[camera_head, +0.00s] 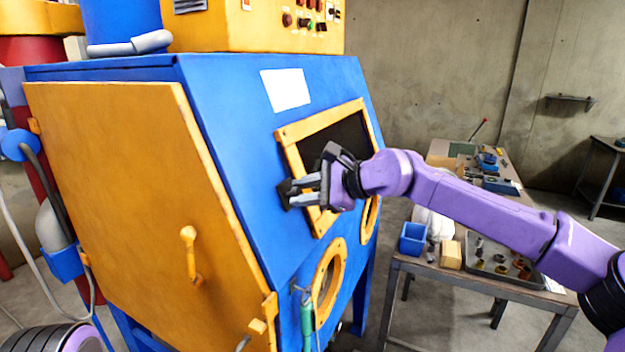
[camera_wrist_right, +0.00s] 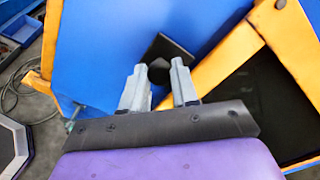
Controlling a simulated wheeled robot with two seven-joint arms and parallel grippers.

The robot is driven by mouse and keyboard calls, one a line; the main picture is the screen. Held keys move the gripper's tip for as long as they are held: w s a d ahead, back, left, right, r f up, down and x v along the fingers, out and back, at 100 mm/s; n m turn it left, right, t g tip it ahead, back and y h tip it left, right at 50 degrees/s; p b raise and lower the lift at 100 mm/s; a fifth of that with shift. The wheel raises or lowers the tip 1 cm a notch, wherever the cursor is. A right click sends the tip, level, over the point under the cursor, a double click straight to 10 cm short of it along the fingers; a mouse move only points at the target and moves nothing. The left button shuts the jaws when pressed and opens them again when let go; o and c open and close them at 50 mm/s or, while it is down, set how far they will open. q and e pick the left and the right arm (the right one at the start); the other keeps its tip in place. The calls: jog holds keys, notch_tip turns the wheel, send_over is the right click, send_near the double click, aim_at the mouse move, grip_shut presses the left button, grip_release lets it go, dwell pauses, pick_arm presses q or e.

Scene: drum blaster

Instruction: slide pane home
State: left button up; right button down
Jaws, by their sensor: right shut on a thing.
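The blue blasting cabinet (camera_head: 235,130) has a sloping front with a yellow window frame (camera_head: 290,131). The dark pane (camera_head: 345,136) shows inside the frame, partly hidden by my right gripper. A small black plate (camera_head: 284,190) juts out past the frame's left edge; it looks like the pane's end, but I cannot tell for sure. My right gripper (camera_head: 300,190) reaches in from the right and is shut on a dark knob on this plate. In the right wrist view the knob (camera_wrist_right: 159,71) sits between the two grey fingers, with the plate (camera_wrist_right: 172,50) behind. My left gripper is out of view.
The cabinet's yellow side door (camera_head: 120,190) is shut. Round yellow-rimmed ports (camera_head: 328,275) lie below the window, and a green-handled tool (camera_head: 307,318) hangs beside them. A workbench with a blue bin (camera_head: 413,238) and a tray of parts (camera_head: 500,265) stands right, under my forearm.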

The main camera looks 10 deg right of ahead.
jog(key=shift+d, duration=0.1)
jog(key=shift+w+d+r, duration=0.1)
jog(key=shift+w+d, duration=0.4)
jog(key=shift+w, duration=0.2)
jog(key=shift+w+d, duration=0.45)
jog(key=shift+w, duration=0.2)
jog(key=c, duration=0.8)
grip_release()
jog(key=shift+d, duration=0.1)
jog(key=shift+s, duration=0.15)
